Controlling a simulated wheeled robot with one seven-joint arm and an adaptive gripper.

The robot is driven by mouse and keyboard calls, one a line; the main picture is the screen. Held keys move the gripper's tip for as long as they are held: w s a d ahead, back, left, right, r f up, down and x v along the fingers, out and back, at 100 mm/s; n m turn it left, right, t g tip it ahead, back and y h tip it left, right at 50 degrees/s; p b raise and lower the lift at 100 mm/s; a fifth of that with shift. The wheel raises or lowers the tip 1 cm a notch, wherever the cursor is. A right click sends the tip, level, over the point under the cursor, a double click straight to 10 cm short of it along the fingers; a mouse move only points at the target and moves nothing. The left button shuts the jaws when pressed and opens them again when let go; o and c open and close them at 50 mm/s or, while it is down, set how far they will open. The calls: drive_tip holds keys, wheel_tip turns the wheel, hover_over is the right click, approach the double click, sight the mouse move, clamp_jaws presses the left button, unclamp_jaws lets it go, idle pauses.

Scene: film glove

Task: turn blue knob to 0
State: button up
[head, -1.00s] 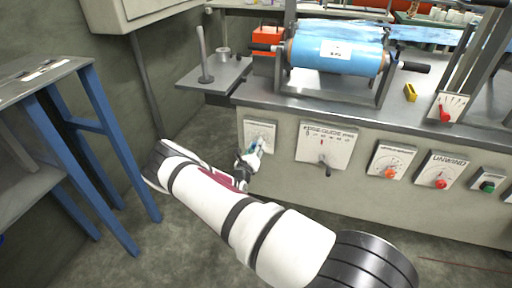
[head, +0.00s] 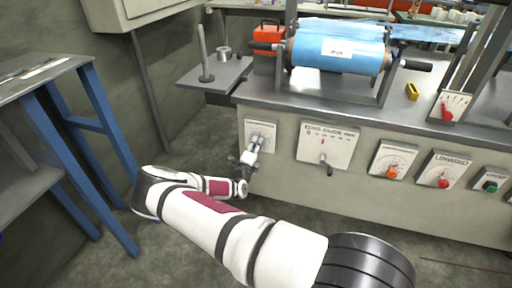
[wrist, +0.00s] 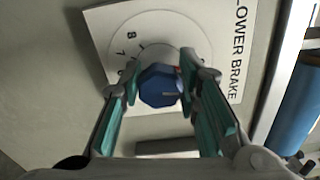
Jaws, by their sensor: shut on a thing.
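The blue knob (wrist: 160,86) sits on a white dial plate (wrist: 118,17) marked "...OWER BRAKE" in the wrist view. The digits 8 and 7 show on the left of its scale; other digits are hidden by my fingers. My gripper (wrist: 160,92) has its two teal-padded fingers on either side of the knob and is shut on it. In the head view, my gripper (head: 254,146) is at the leftmost dial plate (head: 250,124) on the machine's front panel, and the knob itself is hidden there.
A blue-legged table (head: 110,150) stands at the left, with open floor between.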

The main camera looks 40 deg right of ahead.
drive_tip(key=shift+f+n, duration=0.1)
drive_tip(key=shift+n, duration=0.7)
drive_tip(key=o, duration=1.2)
drive_tip(key=v, duration=1.2)
